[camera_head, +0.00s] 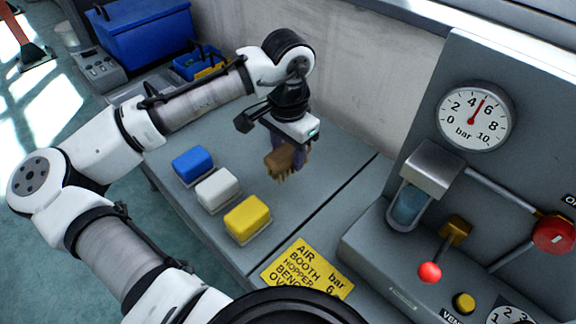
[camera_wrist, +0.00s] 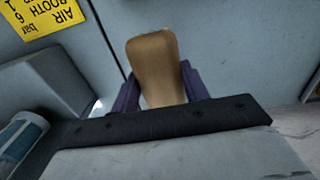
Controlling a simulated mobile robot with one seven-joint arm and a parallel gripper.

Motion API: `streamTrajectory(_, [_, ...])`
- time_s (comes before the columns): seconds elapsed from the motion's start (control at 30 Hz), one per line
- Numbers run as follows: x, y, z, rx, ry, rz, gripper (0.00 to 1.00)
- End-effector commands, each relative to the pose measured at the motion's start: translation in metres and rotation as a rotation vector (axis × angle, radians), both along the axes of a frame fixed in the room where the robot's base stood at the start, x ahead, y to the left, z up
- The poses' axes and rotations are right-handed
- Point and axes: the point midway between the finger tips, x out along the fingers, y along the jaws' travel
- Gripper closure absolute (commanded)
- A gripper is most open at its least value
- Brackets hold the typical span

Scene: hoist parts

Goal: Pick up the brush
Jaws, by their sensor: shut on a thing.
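The brush (camera_head: 277,164) has a brown wooden body, with bristle-like tufts at its lower edge in the head view. My gripper (camera_head: 291,152) points down over the grey bench and is shut on the brush. In the wrist view the brush's tan wooden back (camera_wrist: 156,66) sits between the two purple fingers of my gripper (camera_wrist: 160,92). The brush appears to be above the bench surface, though the exact gap is hard to tell. Its far side is hidden by the fingers.
Blue (camera_head: 192,165), white (camera_head: 217,189) and yellow (camera_head: 248,217) blocks stand in a row left of the brush. A yellow label (camera_head: 305,272) lies in front. A panel with a gauge (camera_head: 474,116), red-knobbed lever (camera_head: 430,271) and red valve knob (camera_head: 553,235) stands right. A wall rises behind.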

Motion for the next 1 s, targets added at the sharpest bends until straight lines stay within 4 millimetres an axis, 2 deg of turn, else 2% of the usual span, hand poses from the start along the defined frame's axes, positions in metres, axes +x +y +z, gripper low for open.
streamTrajectory(0.03, [0.001, -0.001, 0.014, -0.001, -0.004, -0.001, 0.79])
streamTrajectory(0.2, [0.001, -0.001, 0.059, -0.001, -0.004, -0.001, 0.79])
streamTrajectory(0.4, [0.001, -0.001, 0.101, 0.000, -0.003, -0.002, 0.79])
streamTrajectory(0.5, [0.000, 0.000, 0.116, 0.000, -0.001, 0.000, 0.79])
streamTrajectory(0.7, [0.000, -0.001, 0.131, -0.001, -0.001, -0.001, 0.79])
streamTrajectory(1.0, [0.000, 0.000, 0.134, 0.000, 0.000, -0.001, 0.79])
